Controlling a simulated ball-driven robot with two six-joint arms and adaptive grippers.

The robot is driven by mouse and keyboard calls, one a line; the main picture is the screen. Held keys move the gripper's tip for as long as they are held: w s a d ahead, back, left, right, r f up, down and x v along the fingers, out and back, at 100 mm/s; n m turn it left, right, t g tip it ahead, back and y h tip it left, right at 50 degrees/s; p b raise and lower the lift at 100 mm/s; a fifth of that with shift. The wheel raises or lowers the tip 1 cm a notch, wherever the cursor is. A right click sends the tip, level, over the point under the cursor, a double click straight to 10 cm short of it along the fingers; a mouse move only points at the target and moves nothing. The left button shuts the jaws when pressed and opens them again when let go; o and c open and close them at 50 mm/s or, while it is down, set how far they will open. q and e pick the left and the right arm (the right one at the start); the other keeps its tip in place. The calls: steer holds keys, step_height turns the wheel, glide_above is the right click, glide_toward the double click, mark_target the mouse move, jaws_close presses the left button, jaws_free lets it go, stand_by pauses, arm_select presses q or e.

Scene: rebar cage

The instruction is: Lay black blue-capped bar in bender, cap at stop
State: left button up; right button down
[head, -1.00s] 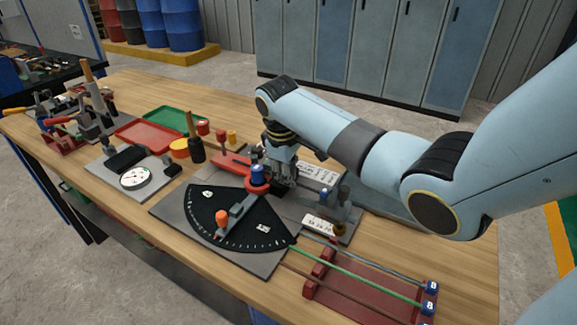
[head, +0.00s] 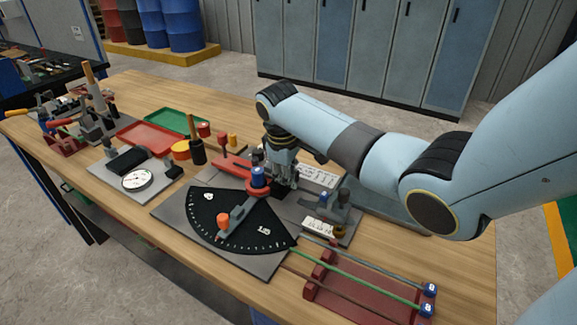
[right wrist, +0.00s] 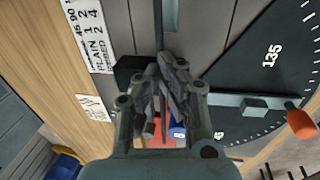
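The bender (head: 178,214) is a grey plate with a black angle dial (head: 236,227), an orange-knobbed lever (head: 223,220) and a blue post (head: 258,176) over a red ring. My right gripper (head: 287,184) points down low over the plate, just right of the post. In the right wrist view the fingers (right wrist: 170,68) are close together; a thin dark strip shows between them, and I cannot tell whether it is a held bar. A blue piece with a white mark (right wrist: 178,133) shows below them. I cannot pick out the black bar for sure. My left gripper is not in view.
A red rack (head: 335,284) at the front right holds thin bars, among them a green one (head: 365,279); blue caps (head: 430,289) show at its right end. A gauge plate (head: 139,180), red tray (head: 146,136) and green tray (head: 176,120) stand left.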

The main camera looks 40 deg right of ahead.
steer(key=shift+s+d+f+p, duration=0.1)
steer(key=shift+s+d+p, duration=0.05)
steer(key=shift+s+p, duration=0.45)
steer(key=shift+s+d+f+p, duration=0.1)
steer(key=shift+s+p, duration=0.4)
steer(key=shift+s, duration=0.15)
stand_by(0.8)
steer(key=c, duration=2)
jaws_free()
steer(key=shift+c, duration=0.2)
steer(key=o, duration=0.5)
steer(key=shift+w+d, duration=0.1)
steer(key=shift+r, duration=0.1)
steer(key=shift+w+r, duration=0.1)
steer(key=shift+r, duration=0.1)
steer(key=r, duration=0.3)
steer(key=a+r, duration=0.1)
steer(key=r, duration=0.3)
steer(key=a+r, duration=0.1)
steer(key=r, duration=0.3)
steer(key=shift+s+r, duration=0.2)
steer(key=shift+s, duration=0.2)
